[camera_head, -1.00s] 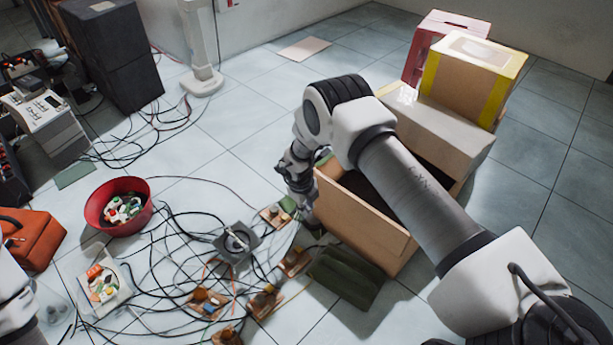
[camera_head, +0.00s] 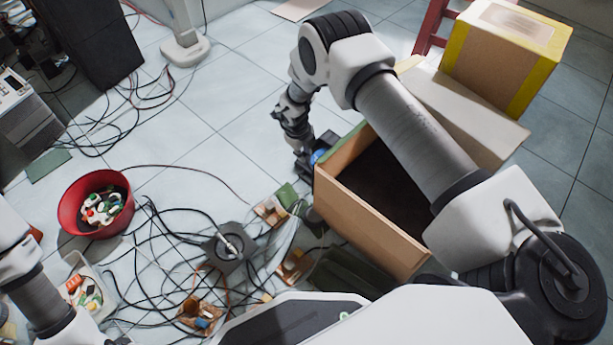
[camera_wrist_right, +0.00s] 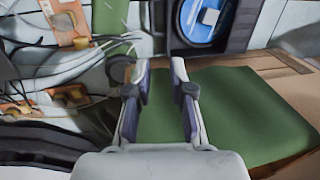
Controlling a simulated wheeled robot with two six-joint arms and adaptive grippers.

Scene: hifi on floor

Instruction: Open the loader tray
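A dark device with a round blue disc-like part (camera_wrist_right: 205,20) shows at the top of the right wrist view. I cannot tell for sure whether this is the loader tray. In the head view a bit of blue (camera_head: 318,156) shows beside the cardboard box, partly hidden by my right wrist. My right gripper (camera_wrist_right: 160,70) points toward the device, its two fingers apart with nothing between them. A green surface (camera_wrist_right: 235,115) lies beyond and beside the fingers. In the head view the right gripper is mostly hidden against the box's left corner. My left gripper is out of frame; only its arm shows.
An open cardboard box (camera_head: 365,225) stands under my right arm. A yellow-edged box (camera_head: 505,50) is behind it. Loose cables, small circuit pieces (camera_head: 200,315) and a motor-like unit (camera_head: 228,246) cover the floor. A red bowl (camera_head: 68,215) stands at left.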

